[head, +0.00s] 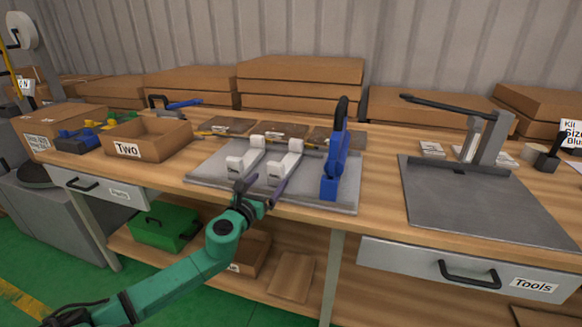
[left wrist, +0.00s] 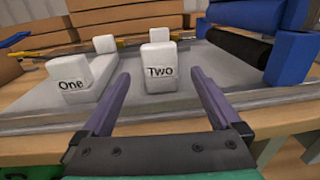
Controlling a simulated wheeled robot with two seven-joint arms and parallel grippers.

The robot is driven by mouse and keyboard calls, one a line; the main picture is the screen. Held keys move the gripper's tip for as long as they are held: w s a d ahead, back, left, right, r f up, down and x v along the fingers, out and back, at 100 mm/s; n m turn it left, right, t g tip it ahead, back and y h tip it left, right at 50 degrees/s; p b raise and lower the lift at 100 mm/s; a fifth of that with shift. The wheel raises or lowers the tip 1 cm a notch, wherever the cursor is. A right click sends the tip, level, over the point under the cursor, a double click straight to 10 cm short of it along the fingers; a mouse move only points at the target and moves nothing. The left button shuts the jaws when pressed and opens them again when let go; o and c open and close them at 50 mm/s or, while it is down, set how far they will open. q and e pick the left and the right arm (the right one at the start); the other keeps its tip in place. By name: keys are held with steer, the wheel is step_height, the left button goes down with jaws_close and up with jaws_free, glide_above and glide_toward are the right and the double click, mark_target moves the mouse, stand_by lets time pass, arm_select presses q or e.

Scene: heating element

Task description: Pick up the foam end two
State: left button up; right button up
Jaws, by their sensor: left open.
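Foam end two is a white block labelled "Two" (left wrist: 160,72), standing on a grey board (left wrist: 225,72). In the head view it is the right one of the two front white blocks (head: 276,175). My left gripper (head: 261,187) is open and empty at the board's front edge. In the left wrist view its purple fingers (left wrist: 158,88) point towards the block, one on each side in the picture, with a gap to it. I cannot tell whether the tips reach beside it. My right gripper is not in view.
A blue clamp with a black roller (head: 333,165) stands on the right of the board. A cardboard box labelled "Two" (head: 150,138) is on the left.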

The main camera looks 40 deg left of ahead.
mark_target(274, 176)
arm_select(q)
steer(key=x, duration=0.6)
steer(key=shift+f+b, duration=0.1)
steer(key=shift+b, duration=0.2)
steer(key=c, duration=1.4)
